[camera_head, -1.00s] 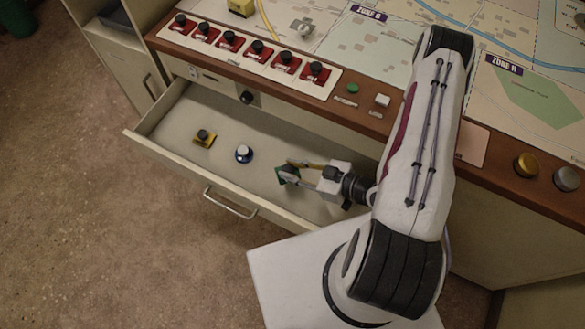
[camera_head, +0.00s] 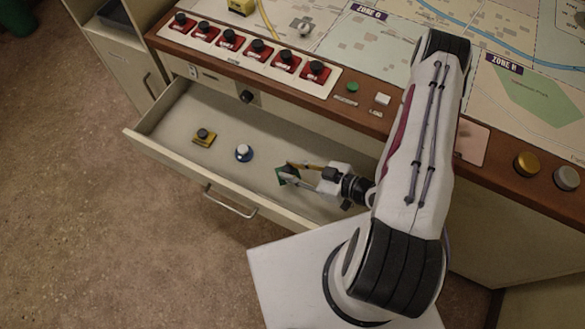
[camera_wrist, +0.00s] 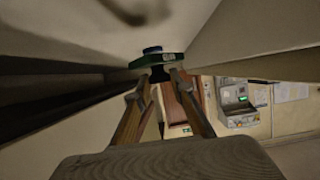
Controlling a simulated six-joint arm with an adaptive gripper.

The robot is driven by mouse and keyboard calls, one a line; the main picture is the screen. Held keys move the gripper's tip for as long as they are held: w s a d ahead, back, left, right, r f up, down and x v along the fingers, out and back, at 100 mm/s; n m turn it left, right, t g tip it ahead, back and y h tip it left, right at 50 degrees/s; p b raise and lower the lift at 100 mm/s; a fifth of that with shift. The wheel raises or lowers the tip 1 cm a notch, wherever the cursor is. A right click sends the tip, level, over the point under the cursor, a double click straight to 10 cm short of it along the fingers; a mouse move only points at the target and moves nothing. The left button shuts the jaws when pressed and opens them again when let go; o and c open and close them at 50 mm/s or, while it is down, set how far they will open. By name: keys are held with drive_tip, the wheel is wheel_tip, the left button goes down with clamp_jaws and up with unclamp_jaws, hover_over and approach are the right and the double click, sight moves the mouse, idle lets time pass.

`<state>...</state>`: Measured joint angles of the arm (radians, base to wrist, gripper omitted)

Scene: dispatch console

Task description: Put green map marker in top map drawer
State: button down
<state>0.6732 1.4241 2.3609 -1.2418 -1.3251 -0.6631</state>
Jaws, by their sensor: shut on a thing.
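The green map marker (camera_head: 286,176) is held at the tips of my gripper (camera_head: 290,172), inside the open top drawer (camera_head: 240,116). In the wrist view the green marker (camera_wrist: 156,60) shows with its dark knob between the two fingertips (camera_wrist: 160,78). My gripper is shut on it, low over the drawer's right part. I cannot tell whether the marker touches the drawer floor. A yellow marker (camera_head: 204,137) and a blue marker with a white top (camera_head: 243,153) stand in the drawer to the left, apart from my gripper.
The drawer's front wall with its handle (camera_head: 230,203) lies on the near side. Above the drawer runs the console edge with several red switches (camera_head: 228,40), a green button (camera_head: 352,87) and the map top (camera_head: 350,45). The drawer's left part has free floor.

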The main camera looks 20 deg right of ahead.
drive_tip(key=c, duration=1.8)
unclamp_jaws()
drive_tip(key=shift+o, duration=0.2)
drive_tip(key=shift+r, duration=0.15)
drive_tip(key=shift+s+d+r, duration=0.1)
drive_tip(key=shift+r, duration=0.4)
drive_tip(key=v, duration=1.1)
drive_tip(key=shift+s+d+r, duration=0.2)
drive_tip(key=shift+s, duration=0.05)
